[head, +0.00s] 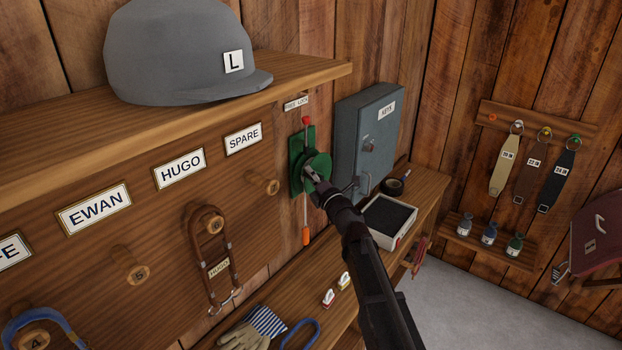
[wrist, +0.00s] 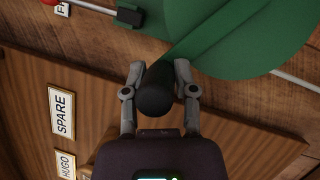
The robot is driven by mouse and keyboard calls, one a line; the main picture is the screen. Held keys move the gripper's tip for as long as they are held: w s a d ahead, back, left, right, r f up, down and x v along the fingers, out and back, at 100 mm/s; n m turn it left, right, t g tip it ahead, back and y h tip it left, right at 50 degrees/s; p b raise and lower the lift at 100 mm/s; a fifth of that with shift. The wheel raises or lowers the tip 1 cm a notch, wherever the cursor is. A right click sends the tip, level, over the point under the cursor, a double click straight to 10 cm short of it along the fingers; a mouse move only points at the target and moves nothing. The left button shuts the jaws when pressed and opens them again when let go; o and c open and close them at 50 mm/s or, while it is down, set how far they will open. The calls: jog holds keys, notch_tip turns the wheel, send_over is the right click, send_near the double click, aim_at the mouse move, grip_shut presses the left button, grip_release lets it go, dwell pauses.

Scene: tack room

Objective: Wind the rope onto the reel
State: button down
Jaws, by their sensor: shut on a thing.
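The green reel (head: 296,160) is mounted on the plank wall below a small label I cannot read clearly. A thin pale rope (head: 306,212) hangs below it, with an orange end piece (head: 306,236) above the bench. A red knob (head: 305,120) sits at the top of the reel. My gripper (head: 313,178) is at the reel's front. In the wrist view the gripper (wrist: 157,88) is shut on a dark round crank handle (wrist: 155,98), one finger on each side. The green reel (wrist: 235,35) and pale rope (wrist: 296,81) show beyond it. The handle is mostly hidden in the head view.
A grey key cabinet (head: 366,135) stands close right of the reel. A peg board (head: 130,240) with a leather halter (head: 205,245) is at left, under a shelf (head: 290,75) holding a grey cap (head: 180,50). An open box (head: 390,220) sits on the bench below.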

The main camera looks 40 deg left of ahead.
jog(key=shift+w+a+r, duration=0.15)
jog(key=shift+r, duration=0.25)
jog(key=c, duration=0.6)
grip_release()
jog(key=shift+o, duration=1)
jog(key=shift+a+f, duration=0.1)
jog(key=shift+d, duration=0.2)
